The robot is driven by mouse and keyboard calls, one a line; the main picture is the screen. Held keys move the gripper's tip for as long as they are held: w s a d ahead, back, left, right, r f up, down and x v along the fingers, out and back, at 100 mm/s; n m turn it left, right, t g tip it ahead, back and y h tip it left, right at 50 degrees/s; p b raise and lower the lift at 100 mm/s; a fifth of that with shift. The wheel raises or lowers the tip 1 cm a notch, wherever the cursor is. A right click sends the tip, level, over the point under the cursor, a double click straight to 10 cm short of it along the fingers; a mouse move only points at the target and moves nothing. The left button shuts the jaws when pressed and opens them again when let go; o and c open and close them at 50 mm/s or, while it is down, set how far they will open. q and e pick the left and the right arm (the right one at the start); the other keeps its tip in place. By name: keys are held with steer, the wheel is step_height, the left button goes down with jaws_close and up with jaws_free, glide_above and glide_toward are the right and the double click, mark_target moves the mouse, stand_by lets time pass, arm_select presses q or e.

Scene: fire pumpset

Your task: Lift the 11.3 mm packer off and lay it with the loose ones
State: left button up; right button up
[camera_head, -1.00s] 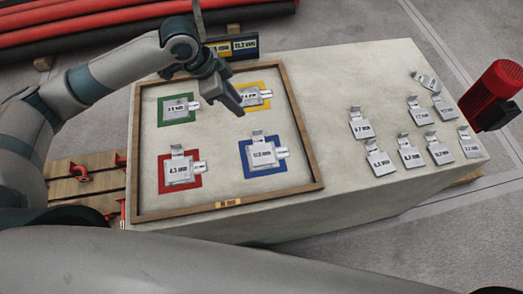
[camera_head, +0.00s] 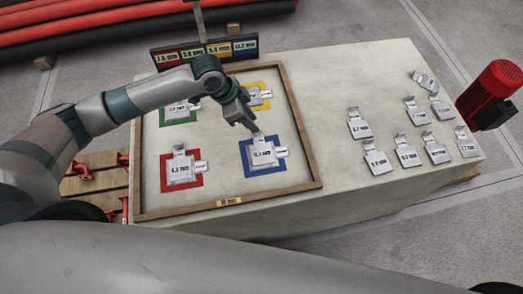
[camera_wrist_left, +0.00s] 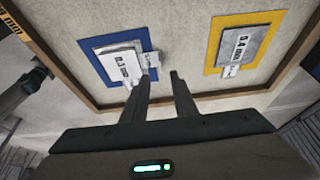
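The packer stack on the blue square (camera_head: 264,155) lies in the wooden-framed tray (camera_head: 318,184), a label reading about 11.3 mm on top. In the left wrist view this stack (camera_wrist_left: 118,64) shows at least two plates, with tabs sticking out. My left gripper (camera_head: 254,131) is just above the stack's upper tab. In the left wrist view its fingers (camera_wrist_left: 158,77) are apart with nothing between them; one fingertip is close beside a tab, and I cannot tell whether it touches. Several loose packers (camera_head: 407,156) lie on the pale table top at the right. My right gripper is not in view.
Other packers lie on the red (camera_head: 181,172), green (camera_head: 180,110) and yellow (camera_head: 258,98) squares. A label board (camera_head: 205,52) stands behind the tray. A red motor (camera_head: 490,90) is beyond the right edge. Bare table (camera_head: 325,110) separates tray and loose packers.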

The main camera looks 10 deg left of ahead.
mark_target(261, 147)
arm_select(q)
steer(key=shift+f, duration=0.3)
steer(key=x, duration=0.1)
steer(key=p+x, duration=0.1)
steer(key=x, duration=0.2)
steer(key=shift+a+p, duration=0.3)
steer(key=shift+p, duration=0.1)
steer(key=shift+d+f, duration=0.1)
steer(key=shift+f, duration=0.3)
jaws_close()
